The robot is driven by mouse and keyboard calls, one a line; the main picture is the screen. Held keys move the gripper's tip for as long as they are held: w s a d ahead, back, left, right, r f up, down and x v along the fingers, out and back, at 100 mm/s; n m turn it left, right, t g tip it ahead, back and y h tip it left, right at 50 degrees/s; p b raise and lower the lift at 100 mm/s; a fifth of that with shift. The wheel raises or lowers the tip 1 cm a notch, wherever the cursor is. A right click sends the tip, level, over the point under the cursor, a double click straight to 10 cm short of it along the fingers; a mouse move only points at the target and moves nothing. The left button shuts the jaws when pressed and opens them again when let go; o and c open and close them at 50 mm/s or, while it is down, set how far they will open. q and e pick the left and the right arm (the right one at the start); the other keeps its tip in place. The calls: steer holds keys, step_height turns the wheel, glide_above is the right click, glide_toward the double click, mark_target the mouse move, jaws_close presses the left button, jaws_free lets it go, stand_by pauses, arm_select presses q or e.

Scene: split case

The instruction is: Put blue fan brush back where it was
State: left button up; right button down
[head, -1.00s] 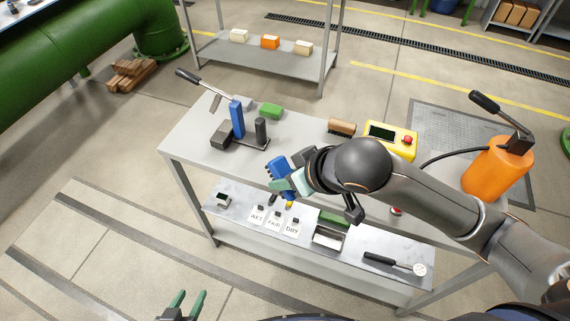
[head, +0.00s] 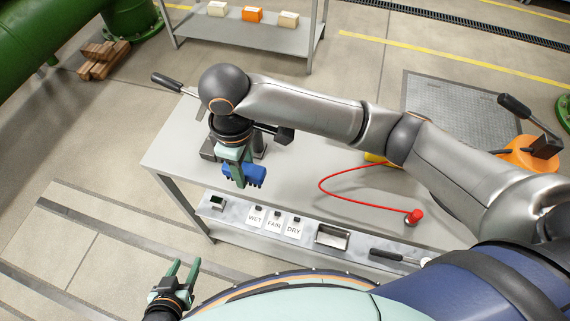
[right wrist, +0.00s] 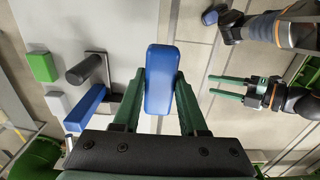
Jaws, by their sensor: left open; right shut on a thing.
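The blue fan brush (head: 243,173) has a blue block body and dark tufts along its lower side in the head view. My right gripper (head: 236,178) is shut on it and holds it over the left part of the table's front edge. Its blue body also shows between the fingers in the right wrist view (right wrist: 160,78). My left gripper (head: 184,272) is open and empty, low at the bottom left, away from the table. It also shows open in the right wrist view (right wrist: 236,88). My right arm hides part of the tabletop.
A fixture with a blue post (right wrist: 85,108) and dark cylinder (right wrist: 84,68) stands close by. A white block (right wrist: 56,103) and green block (right wrist: 42,67) lie beyond it. The lower shelf has WET, FAIR, DRY cards (head: 275,223) and a metal tray (head: 331,236). A red cable (head: 330,180) curves across the table.

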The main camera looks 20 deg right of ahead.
steer(key=w+d+f, duration=0.2)
steer(key=d, duration=0.3)
glide_above(287, 176)
steer(key=f, duration=0.6)
steer(key=shift+s+a, duration=0.1)
steer(key=shift+a, duration=0.1)
step_height(287, 176, down, 4)
steer(key=shift+d+r, duration=0.15)
steer(key=shift+r, duration=0.1)
steer(key=shift+c, duration=2.2)
jaws_free()
step_height(287, 176, up, 12)
